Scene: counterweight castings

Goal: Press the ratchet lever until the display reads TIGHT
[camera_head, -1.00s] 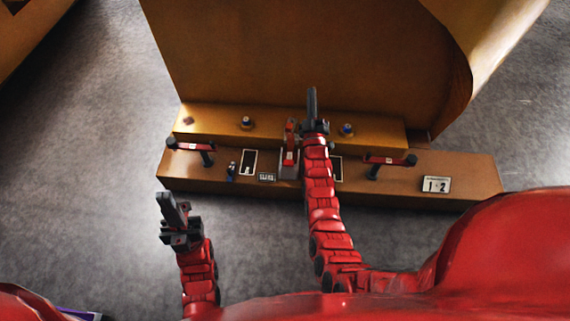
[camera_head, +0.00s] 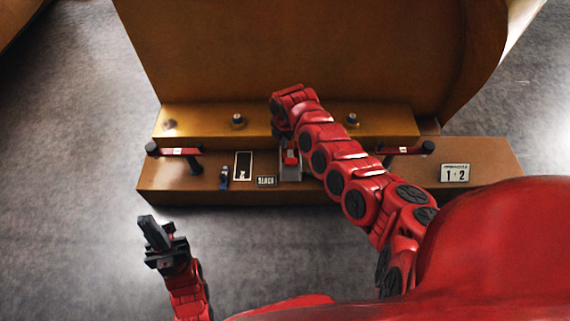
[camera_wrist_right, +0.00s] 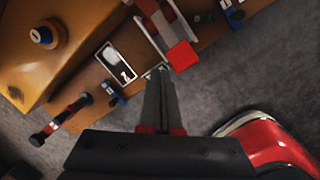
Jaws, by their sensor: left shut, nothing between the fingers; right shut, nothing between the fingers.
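The ratchet lever (camera_head: 291,157) has a red block end and sits in a grey housing (camera_head: 290,174) on the brown ledge. The small display (camera_head: 266,181) left of it reads SLACK. My right arm reaches over from the right; its wrist hides part of the lever, and its fingers are hidden in the head view. In the right wrist view my right gripper (camera_wrist_right: 157,72) is shut and empty, its tips close to the lever's red end (camera_wrist_right: 181,56). I cannot tell if they touch. My left gripper (camera_head: 155,232) is shut and empty, in front of the ledge.
Red handles stand at the left (camera_head: 178,151) and right (camera_head: 404,150) of the ledge (camera_head: 330,192). A framed black panel (camera_head: 243,165) and a small blue-black part (camera_head: 224,178) are left of the lever. A 1-2 sign (camera_head: 455,173) is at right. A large brown casting (camera_head: 290,50) rises behind.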

